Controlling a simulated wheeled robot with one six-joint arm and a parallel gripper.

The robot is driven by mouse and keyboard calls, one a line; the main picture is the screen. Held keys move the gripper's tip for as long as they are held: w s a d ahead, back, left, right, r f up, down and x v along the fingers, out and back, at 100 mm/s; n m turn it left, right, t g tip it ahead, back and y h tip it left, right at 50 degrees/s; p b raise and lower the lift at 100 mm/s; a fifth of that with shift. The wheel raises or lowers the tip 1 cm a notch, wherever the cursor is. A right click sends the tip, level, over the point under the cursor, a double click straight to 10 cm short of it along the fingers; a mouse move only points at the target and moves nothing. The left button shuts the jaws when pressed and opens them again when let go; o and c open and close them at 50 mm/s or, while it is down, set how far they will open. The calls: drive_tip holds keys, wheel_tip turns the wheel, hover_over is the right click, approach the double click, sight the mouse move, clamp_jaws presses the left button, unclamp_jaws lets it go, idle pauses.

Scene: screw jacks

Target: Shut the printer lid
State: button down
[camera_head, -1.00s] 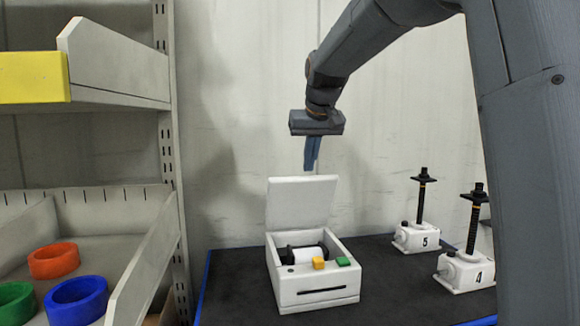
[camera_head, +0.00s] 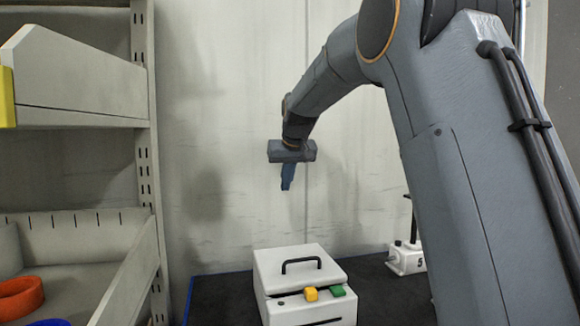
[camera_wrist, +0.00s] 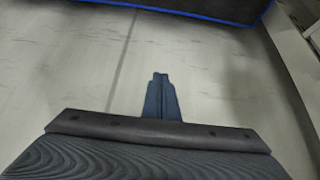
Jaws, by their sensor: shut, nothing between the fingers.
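The white printer (camera_head: 300,309) stands on the dark table mat in the head view. Its lid (camera_head: 318,269), with a black handle, lies down over the body; a thin dark gap seems to show along its front edge, and I cannot tell whether it is fully seated. A yellow button (camera_head: 310,294) and a green button (camera_head: 338,290) sit at the front. My gripper (camera_head: 287,186) is shut and empty, above and behind the printer, apart from the lid. In the wrist view its blue fingers (camera_wrist: 160,100) are together, and the printer is not seen.
A white screw jack (camera_head: 406,260) marked 5 stands on the mat to the right, partly behind my arm. A grey shelf rack (camera_head: 150,180) is at the left, with an orange ring (camera_head: 20,298) in its lower bin. Bare mat lies between printer and jack.

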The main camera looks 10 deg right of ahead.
drive_tip(key=s+p, duration=0.1)
drive_tip(key=s, duration=0.1)
drive_tip(key=s+f, duration=0.1)
drive_tip(key=shift+s+f+p, duration=0.2)
drive_tip(key=shift+s+p, duration=0.15)
drive_tip(key=shift+p, duration=0.05)
drive_tip(key=shift+d, duration=0.1)
